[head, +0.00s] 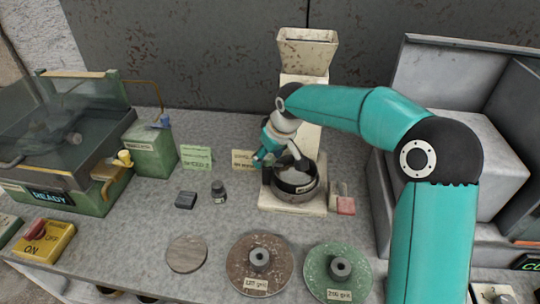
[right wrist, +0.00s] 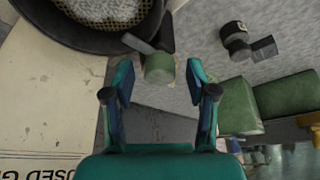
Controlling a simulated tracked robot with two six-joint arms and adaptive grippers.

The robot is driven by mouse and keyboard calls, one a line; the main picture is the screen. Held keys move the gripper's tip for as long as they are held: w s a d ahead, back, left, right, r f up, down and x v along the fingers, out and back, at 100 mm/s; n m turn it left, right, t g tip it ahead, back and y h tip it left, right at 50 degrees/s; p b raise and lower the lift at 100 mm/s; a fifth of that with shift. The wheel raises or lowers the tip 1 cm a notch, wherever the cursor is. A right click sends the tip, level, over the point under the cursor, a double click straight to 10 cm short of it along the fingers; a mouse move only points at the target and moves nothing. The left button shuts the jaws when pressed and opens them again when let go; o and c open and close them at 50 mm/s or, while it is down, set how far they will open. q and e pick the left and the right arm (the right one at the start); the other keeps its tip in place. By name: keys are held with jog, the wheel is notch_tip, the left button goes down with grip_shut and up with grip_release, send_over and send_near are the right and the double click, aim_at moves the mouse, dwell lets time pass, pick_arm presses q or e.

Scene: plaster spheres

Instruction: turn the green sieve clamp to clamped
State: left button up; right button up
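The dark round sieve (head: 297,185) holds pale powder and sits on a cream stand (head: 292,205) under a cream hopper (head: 306,48). In the right wrist view the sieve's dark rim (right wrist: 95,40) and mesh show at the upper left. The green clamp (right wrist: 160,68), a short cylinder with a dark lever, stands beside that rim. My right gripper (head: 268,158) is at the sieve's left side. In the right wrist view its fingers (right wrist: 158,78) are apart, one on each side of the clamp, with gaps visible. The clamp cannot be made out in the head view. My left gripper is not in view.
A small bottle (head: 218,190) and a dark block (head: 186,201) stand left of the sieve. A green box (head: 150,158) is farther left. A brown disc (head: 260,270) and green disc (head: 325,262) lie in front. A pink block (head: 346,206) is right of the stand.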

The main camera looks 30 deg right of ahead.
jog(key=shift+r, duration=0.1)
jog(key=v, duration=1.1)
jog(key=shift+s+r, duration=0.2)
jog(key=shift+r, duration=0.1)
